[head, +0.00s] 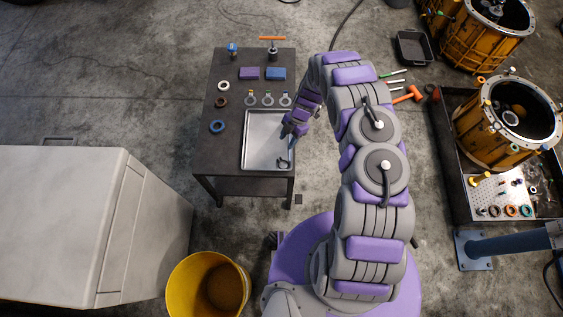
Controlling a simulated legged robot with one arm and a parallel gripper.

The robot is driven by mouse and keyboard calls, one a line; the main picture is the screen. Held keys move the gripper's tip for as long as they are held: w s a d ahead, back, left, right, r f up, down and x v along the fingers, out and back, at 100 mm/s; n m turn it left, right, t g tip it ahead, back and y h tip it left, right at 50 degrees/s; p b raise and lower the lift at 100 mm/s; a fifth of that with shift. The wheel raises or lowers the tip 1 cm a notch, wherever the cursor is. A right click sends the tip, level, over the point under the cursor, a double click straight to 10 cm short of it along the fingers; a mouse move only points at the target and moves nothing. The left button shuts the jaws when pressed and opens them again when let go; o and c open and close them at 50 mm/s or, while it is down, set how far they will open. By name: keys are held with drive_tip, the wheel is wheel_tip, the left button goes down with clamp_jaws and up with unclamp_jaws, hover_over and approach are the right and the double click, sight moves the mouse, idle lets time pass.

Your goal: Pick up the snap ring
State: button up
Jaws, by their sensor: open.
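A grey metal tray (256,136) lies on the front right of the dark work table. A small dark curved piece (283,163) shows at the tray's lower right; it may be the snap ring, but it is too small to be sure. My gripper (288,136) is open, over the right side of the tray and just above that piece in the picture. Its fingers are small here, and I cannot tell how high they are or whether they touch anything.
The dark table (225,165) also holds a blue ring (217,126), other small rings, purple and blue blocks, and several tagged rings behind the tray. A yellow bucket (208,284) and a pale cabinet (60,220) stand at left front. Orange housings (507,125) stand at right.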

drive_tip(key=b, duration=0.1)
hover_over(278, 159)
drive_tip(key=w+d, duration=0.2)
wheel_tip(278, 159, down, 6)
drive_tip(key=shift+w+a+r, duration=0.1)
drive_tip(key=shift+r, duration=0.1)
drive_tip(key=shift+s+a+f, duration=0.2)
drive_tip(key=shift+a+f, duration=0.25)
drive_tip(key=f+b, duration=0.1)
drive_tip(key=f, duration=0.1)
drive_tip(key=s+f, duration=0.1)
drive_tip(key=f, duration=0.1)
drive_tip(key=shift+s+d+b, duration=0.2)
drive_tip(key=shift+b, duration=0.2)
drive_tip(key=shift+a, duration=0.45)
drive_tip(key=c, duration=0.3)
drive_tip(key=shift+d, duration=0.3)
clamp_jaws()
